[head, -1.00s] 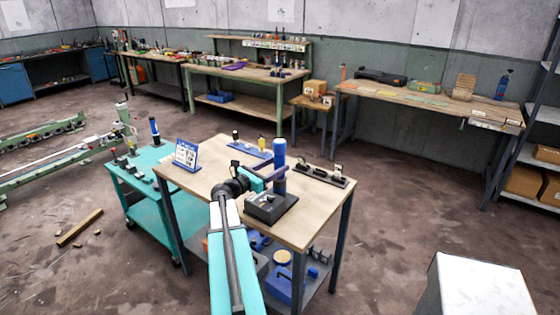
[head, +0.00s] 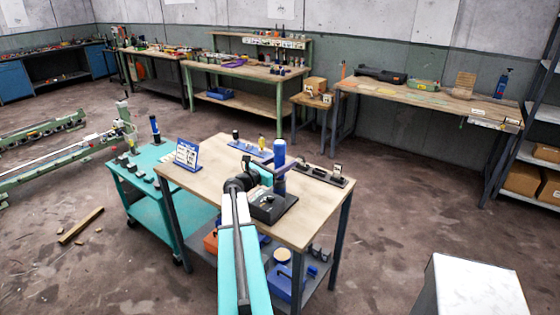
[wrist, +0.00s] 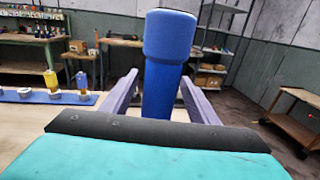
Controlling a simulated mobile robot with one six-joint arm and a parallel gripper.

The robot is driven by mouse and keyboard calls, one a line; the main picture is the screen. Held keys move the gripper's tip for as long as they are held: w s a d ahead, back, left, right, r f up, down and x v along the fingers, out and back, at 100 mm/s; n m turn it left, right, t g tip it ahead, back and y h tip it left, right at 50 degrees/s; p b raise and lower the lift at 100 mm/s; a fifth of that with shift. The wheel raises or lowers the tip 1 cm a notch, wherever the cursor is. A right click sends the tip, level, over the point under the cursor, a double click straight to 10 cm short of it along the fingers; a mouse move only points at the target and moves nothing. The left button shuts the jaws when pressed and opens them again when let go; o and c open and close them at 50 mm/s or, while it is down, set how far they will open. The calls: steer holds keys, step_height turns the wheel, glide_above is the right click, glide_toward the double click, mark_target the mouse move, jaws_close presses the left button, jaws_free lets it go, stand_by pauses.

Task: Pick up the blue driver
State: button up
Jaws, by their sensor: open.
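The blue driver (head: 279,153) stands upright at a dark block (head: 271,208) on the wooden-topped table; its lower part is partly hidden by my gripper. In the wrist view the blue driver (wrist: 166,60) rises in the middle, between the two purple fingers. My gripper (head: 279,176) is open around it, one finger on each side (wrist: 158,98). Gaps show beside the handle at the upper part; contact lower down is hidden by my gripper's body. Another blue-handled tool (head: 154,126) stands on the teal cart at left.
A blue sign stand (head: 187,154), a blue strip with small items (head: 250,149) and a dark tray (head: 321,175) are on the table (head: 220,190). The teal cart (head: 135,165) adjoins its left side. A white box (head: 475,288) stands at lower right.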

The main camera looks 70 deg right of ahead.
steer(key=shift+x, duration=1.05)
steer(key=shift+w, duration=0.1)
steer(key=c, duration=1.3)
